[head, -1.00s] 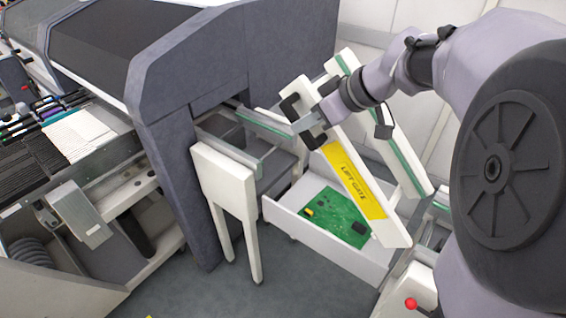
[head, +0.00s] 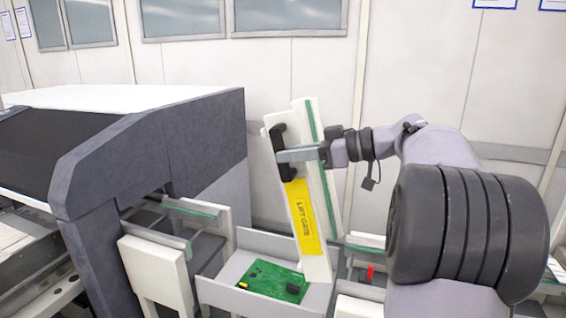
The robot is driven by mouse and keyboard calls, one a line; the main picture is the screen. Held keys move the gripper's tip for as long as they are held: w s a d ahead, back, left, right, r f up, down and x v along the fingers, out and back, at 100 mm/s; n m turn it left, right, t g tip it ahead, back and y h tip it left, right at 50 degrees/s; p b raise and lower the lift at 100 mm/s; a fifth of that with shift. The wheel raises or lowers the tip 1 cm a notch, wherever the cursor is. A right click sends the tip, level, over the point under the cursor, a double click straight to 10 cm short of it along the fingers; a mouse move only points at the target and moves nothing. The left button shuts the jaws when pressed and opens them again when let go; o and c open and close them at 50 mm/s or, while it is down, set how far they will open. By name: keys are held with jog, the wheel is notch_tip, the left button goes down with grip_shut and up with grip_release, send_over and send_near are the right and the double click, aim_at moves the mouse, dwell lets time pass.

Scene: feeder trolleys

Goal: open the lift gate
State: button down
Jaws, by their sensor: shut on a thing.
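The lift gate (head: 311,255) is a pale conveyor section with a green strip along its edge and a yellow label reading LIFT GATE. It stands raised, close to upright, leaning a little to the left at its top. Its lower end is at the right, beside the conveyor piece there. A black handle (head: 279,150) sits near its upper end. My gripper (head: 284,156) reaches in from the right and is shut on the handle. The gripper's far finger is partly hidden.
A white tray (head: 212,290) with a green circuit board (head: 268,280) lies below the gate. A large grey machine (head: 150,155) stands at left, with a conveyor stub (head: 185,208) coming out of it. A red knob (head: 370,271) is right of the gate. Wall and windows stand behind.

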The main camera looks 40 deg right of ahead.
jog(key=shift+f, duration=0.15)
jog(key=c, duration=1.4)
grip_release()
jog(key=p+v, duration=0.4)
jog(key=v, duration=1.3)
jog(key=shift+s, duration=0.2)
